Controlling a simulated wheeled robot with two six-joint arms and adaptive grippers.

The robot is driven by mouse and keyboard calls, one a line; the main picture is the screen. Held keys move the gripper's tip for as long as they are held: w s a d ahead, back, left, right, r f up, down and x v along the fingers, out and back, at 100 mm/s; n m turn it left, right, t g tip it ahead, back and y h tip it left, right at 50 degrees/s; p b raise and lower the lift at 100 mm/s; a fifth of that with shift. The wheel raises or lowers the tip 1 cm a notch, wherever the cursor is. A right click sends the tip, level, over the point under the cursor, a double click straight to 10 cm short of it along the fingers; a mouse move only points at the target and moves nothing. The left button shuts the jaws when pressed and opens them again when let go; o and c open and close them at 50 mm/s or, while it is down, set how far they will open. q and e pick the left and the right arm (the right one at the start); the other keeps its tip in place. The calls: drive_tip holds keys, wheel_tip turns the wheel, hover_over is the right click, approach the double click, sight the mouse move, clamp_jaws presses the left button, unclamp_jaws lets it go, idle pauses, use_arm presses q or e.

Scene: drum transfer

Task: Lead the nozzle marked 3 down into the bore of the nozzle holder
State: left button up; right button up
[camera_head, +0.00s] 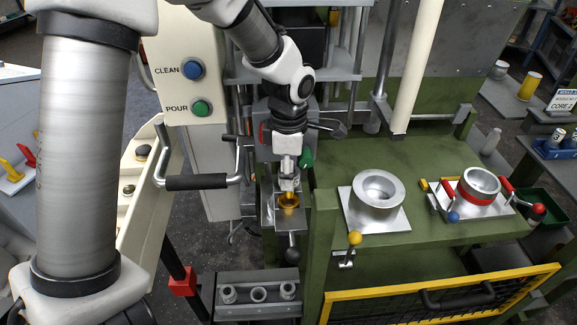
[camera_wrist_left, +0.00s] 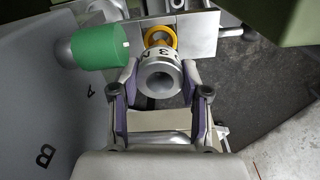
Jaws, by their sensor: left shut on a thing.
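The nozzle marked 3 (camera_wrist_left: 160,74) is a silver, hollow piece held between the two fingers of my left gripper (camera_wrist_left: 158,92). In the head view my left gripper (camera_head: 288,176) points down over the nozzle holder (camera_head: 291,217), a metal block with a gold ring (camera_head: 288,200). In the left wrist view the ring (camera_wrist_left: 161,37) shows just past the nozzle's far end, on the holder's grey plate (camera_wrist_left: 199,35). The nozzle partly covers the ring, and I cannot tell whether its tip is inside the bore. My right gripper is not in view.
A green cylindrical grip (camera_wrist_left: 100,46) stands close beside the nozzle. A black-knobbed lever (camera_head: 292,255) hangs in front of the holder. A rack (camera_head: 258,308) with several round pieces lies below. A silver cup-shaped fixture (camera_head: 377,192) stands on the green bench to the right.

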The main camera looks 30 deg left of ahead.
use_arm(q)
wheel_tip(320, 180, down, 2)
drive_tip(key=shift+s+f+p, duration=0.1)
drive_tip(key=shift+f+p, duration=0.1)
drive_tip(key=shift+p, duration=0.35)
drive_tip(key=shift+f, duration=0.2)
drive_tip(key=shift+f+b, duration=0.15)
drive_tip(key=shift+b, duration=0.2)
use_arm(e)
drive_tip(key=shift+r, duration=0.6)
use_arm(q)
drive_tip(key=shift+f+b, duration=0.85)
drive_tip(key=shift+f, duration=0.25)
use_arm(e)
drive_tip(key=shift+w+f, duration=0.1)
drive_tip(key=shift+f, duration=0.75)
use_arm(q)
drive_tip(key=o, duration=1.3)
